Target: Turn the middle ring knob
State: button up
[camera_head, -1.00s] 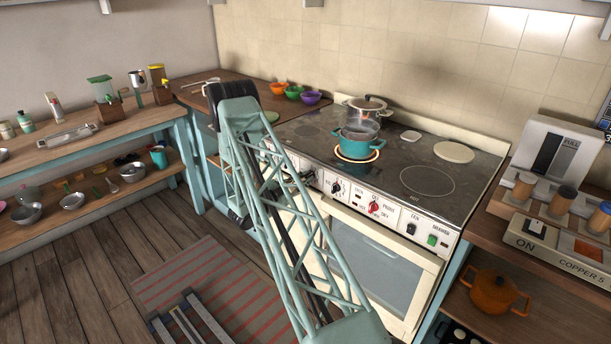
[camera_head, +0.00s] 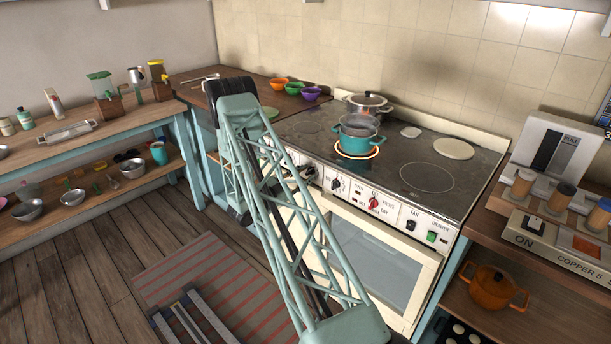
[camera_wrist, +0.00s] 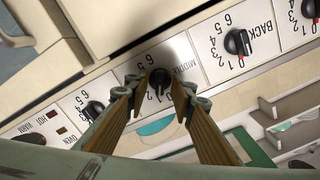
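The middle ring knob (camera_wrist: 160,79) is dark and round, on a white panel marked MIDDLE with numbers around it. In the wrist view it sits between the two fingers of my gripper (camera_wrist: 162,88). The fingers are apart, one on each side of the knob, with a gap visible on both sides. Whether either finger touches it is hard to tell. In the head view my arm hides my gripper and part of the stove front (camera_head: 350,192).
The back knob (camera_wrist: 238,42) is to the right in the wrist view, and another numbered knob (camera_wrist: 92,110) is to the left. On the hob, a teal pot (camera_head: 358,144) stands on a glowing ring, with a lidded steel pot (camera_head: 367,105) behind it.

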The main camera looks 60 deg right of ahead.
jog(key=shift+w+a, duration=0.15)
jog(key=shift+a, duration=0.85)
jog(key=shift+w+a+p, duration=0.2)
jog(key=shift+a+p, duration=0.2)
jog(key=shift+a, duration=1)
jog(key=shift+w+a+p, duration=0.2)
jog(key=shift+a+p, duration=0.15)
jog(key=shift+a, duration=1.05)
jog(key=shift+o, duration=0.2)
